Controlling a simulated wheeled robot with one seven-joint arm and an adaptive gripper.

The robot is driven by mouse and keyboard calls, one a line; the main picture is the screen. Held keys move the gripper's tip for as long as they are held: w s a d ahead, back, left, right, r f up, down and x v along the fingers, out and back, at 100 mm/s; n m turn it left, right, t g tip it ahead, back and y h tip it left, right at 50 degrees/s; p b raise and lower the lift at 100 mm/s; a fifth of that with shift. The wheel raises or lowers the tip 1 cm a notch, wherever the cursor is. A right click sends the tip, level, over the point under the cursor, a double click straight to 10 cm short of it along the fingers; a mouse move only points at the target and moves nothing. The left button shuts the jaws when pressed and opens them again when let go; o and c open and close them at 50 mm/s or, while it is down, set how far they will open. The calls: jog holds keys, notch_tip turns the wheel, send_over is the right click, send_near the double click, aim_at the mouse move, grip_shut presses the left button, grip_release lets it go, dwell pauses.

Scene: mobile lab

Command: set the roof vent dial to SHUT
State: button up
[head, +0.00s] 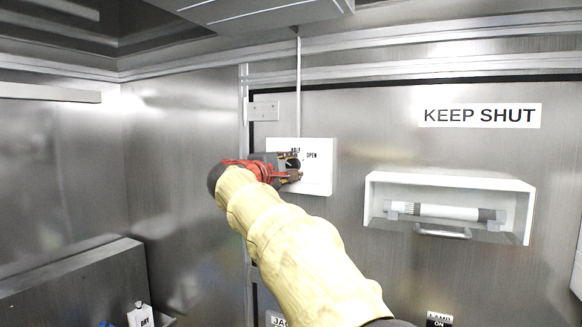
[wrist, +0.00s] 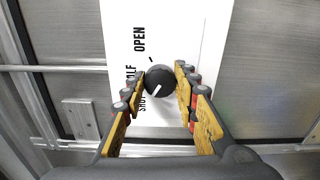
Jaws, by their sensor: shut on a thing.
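The roof vent dial (wrist: 160,80) is a round black knob with a white pointer line, on a white plate (wrist: 180,25) lettered OPEN, HALF and SHUT. The pointer line slants down and left in the wrist view, towards the SHUT lettering. The white plate also shows in the head view (head: 318,181); my gripper hides much of the lettering and knob there. My gripper (wrist: 160,78) has its two fingers on either side of the knob and is shut on it. It also shows in the head view (head: 290,166), in front of the plate.
A thin vertical rod (head: 298,80) runs from the plate up to the ceiling. To the right are a KEEP SHUT sign (head: 480,115) and a white open-fronted box (head: 450,180) holding a white cylinder (head: 440,211). A small white bottle (head: 140,315) stands at lower left.

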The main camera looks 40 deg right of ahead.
jog(key=o, duration=1.2)
jog(key=shift+c, duration=0.2)
jog(key=v, duration=1.2)
jog(key=shift+w, duration=0.1)
